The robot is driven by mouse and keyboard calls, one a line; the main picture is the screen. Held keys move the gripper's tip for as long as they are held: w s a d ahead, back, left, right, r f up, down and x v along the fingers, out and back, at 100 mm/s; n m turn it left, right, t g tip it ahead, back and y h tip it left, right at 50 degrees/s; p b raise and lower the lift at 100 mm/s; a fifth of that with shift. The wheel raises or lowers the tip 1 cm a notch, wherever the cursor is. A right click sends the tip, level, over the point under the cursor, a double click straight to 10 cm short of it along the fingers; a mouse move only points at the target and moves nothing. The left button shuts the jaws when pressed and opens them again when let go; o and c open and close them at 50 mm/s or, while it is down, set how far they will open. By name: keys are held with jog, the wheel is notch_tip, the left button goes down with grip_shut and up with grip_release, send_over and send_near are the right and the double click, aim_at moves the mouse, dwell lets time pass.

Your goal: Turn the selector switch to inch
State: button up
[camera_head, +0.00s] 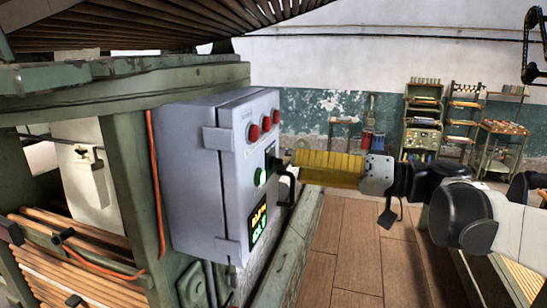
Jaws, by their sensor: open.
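A grey control box (188,165) hangs on the green machine frame in the head view. Its narrow front face carries red buttons (265,125), a lit green button (260,177) and a lit display (258,222). A dark fitting (271,154) at mid-height on that face may be the selector switch. Its setting and labels are too small to read. My gripper (285,173) comes in from the right, open, with its dark fingers close in front of the face beside this fitting. I cannot tell whether they touch it. The fingers partly hide that part of the face.
A green beam (130,85) and a slatted cover (165,22) stand above and left of the box. A grey-green rail (290,245) runs below it. The wooden floor (360,250) to the right is clear. Shelves (421,115) stand far back.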

aim_at(285, 165)
jog(key=x, duration=0.5)
jog(key=shift+w+p, duration=0.1)
jog(key=shift+p, duration=0.3)
jog(key=shift+d, duration=0.1)
jog(key=shift+c, duration=0.5)
jog(key=c, duration=1.1)
jog(key=shift+o, duration=0.2)
